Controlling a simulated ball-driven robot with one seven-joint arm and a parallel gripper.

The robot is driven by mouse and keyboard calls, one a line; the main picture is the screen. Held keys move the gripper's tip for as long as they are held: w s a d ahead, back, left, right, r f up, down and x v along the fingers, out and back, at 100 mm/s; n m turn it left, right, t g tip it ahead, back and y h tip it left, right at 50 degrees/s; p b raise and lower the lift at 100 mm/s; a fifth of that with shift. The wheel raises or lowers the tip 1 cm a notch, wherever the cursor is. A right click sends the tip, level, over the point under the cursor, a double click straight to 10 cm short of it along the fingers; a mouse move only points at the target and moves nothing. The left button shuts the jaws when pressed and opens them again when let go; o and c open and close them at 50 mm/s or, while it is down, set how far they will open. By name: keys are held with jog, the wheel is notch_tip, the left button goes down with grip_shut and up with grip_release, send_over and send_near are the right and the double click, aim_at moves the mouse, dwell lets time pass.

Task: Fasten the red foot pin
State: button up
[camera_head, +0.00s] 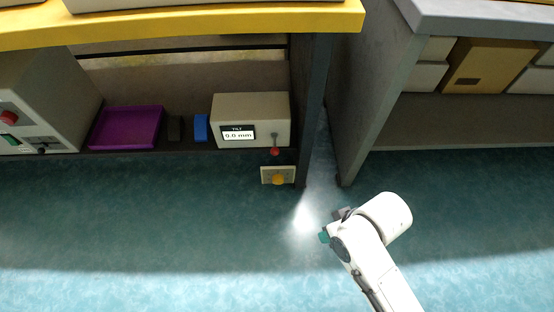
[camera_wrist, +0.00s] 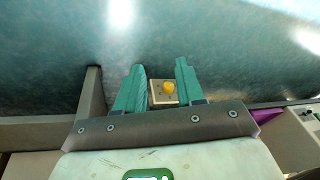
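A small red knob (camera_head: 275,152) hangs on a short dark stem at the front of the beige TILT box, whose display reads 0.0 mm. Just below it, a yellow knob (camera_head: 278,180) sits on a small beige plate (camera_head: 265,174) near the foot of the dark bench leg. My gripper (camera_head: 324,237) is in front of and to the right of these, apart from them. In the wrist view my gripper (camera_wrist: 160,67) has its two teal fingers spread with nothing held. The yellow knob (camera_wrist: 169,87) shows between them. I see no red knob in the wrist view.
The TILT box (camera_head: 252,110), a blue block (camera_head: 201,128), a dark block (camera_head: 175,129) and a purple tray (camera_head: 126,128) stand on the low shelf. A grey cabinet (camera_head: 375,95) stands to the right. The floor in front is clear.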

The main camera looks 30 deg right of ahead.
jog(key=w+a+m+t+y, duration=0.1)
jog(key=w+a+m, duration=0.1)
jog(key=w, duration=0.1)
jog(key=w+a+f+m+t+y, duration=0.1)
jog(key=w+a+m+t, duration=0.1)
jog(key=w+a, duration=0.1)
jog(key=w+a+m+t+y, duration=0.1)
jog(key=w+a, duration=0.2)
jog(key=shift+a+f+m+t+y, duration=0.15)
jog(key=shift+f+m+t+y, duration=0.1)
jog(key=shift+m+t+y, duration=0.15)
jog(key=c, duration=0.6)
jog(key=w+a+m+t, duration=0.1)
jog(key=m, duration=0.1)
jog(key=w+a+m+t, duration=0.1)
jog(key=w+m, duration=0.1)
jog(key=w+a+r+m+t+y, duration=0.1)
jog(key=m, duration=0.1)
jog(key=shift+w+a+t, duration=0.1)
jog(key=shift+w+t, duration=0.3)
grip_shut()
jog(key=d+f+m+t+h, duration=0.2)
jog(key=d+m+h, duration=0.2)
jog(key=m, duration=0.9)
jog(key=d+f+m+t+h, duration=0.2)
jog(key=m+h, duration=0.6)
jog(key=m, duration=0.5)
jog(key=shift+w+d+f+m+p, duration=0.3)
jog(key=shift+d+f+p, duration=0.05)
jog(key=shift+d, duration=0.55)
